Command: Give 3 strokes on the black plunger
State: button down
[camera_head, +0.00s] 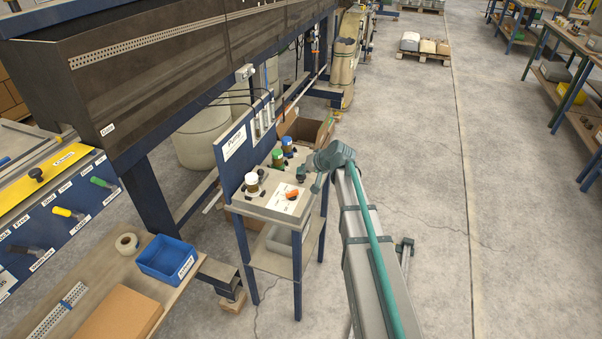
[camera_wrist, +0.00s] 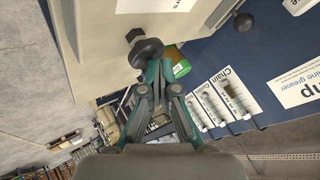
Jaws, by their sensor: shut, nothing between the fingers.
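A black plunger with a round, flat knob (camera_wrist: 146,52) stands out from the pale top of the pump stand in the wrist view. My gripper (camera_wrist: 158,66) is shut and empty. Its fingertips are right at the knob's edge in the picture; I cannot tell if they touch it. In the head view my gripper (camera_head: 303,180) is at the right edge of the stand top (camera_head: 262,211), and the plunger cannot be made out clearly there.
A blue panel (camera_head: 238,150) rises behind. A blue bin (camera_head: 167,259) sits on the left bench. Open floor lies right.

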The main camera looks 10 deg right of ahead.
jog(key=shift+f, duration=0.35)
jog(key=shift+r, duration=0.1)
dwell(0.4)
jog(key=shift+r+p, duration=0.45)
jog(key=shift+r, duration=1.2)
jog(key=shift+r, duration=0.1)
notch_tip(320, 180, up, 5)
jog(key=shift+f+p, duration=0.1)
jog(key=shift+p, duration=0.95)
